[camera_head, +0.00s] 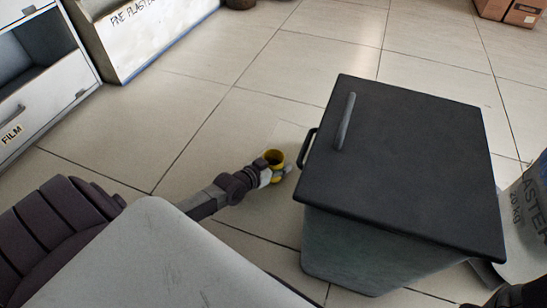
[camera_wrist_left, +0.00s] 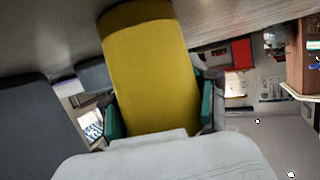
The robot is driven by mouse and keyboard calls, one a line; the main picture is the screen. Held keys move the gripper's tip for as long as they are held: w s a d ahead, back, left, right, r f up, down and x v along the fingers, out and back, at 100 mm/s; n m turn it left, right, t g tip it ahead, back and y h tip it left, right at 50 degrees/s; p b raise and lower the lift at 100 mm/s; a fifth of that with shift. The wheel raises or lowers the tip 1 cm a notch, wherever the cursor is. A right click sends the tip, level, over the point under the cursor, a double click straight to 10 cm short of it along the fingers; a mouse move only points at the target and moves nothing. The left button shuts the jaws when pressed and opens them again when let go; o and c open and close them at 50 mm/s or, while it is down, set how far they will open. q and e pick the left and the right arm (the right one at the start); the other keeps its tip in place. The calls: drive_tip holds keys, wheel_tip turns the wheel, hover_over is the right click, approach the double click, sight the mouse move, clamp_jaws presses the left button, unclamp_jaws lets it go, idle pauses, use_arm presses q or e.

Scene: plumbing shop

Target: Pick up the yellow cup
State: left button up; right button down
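In the left wrist view the yellow cup (camera_wrist_left: 150,75) fills the space between the two green-padded fingers of my left gripper (camera_wrist_left: 158,118), with a finger against each side. My right gripper is not seen; only a dark part shows at the bottom right corner of the head view.
A dark bin (camera_head: 400,165) with a flat lid and handle stands just right of the cup. A plaster bag (camera_head: 528,215) is at the right edge. Cardboard boxes (camera_head: 510,10) are at the top right, and white cabinets (camera_head: 45,75) at the left.

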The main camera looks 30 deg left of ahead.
use_arm(q)
drive_tip(key=c, duration=0.4)
drive_tip(key=shift+r, duration=0.1)
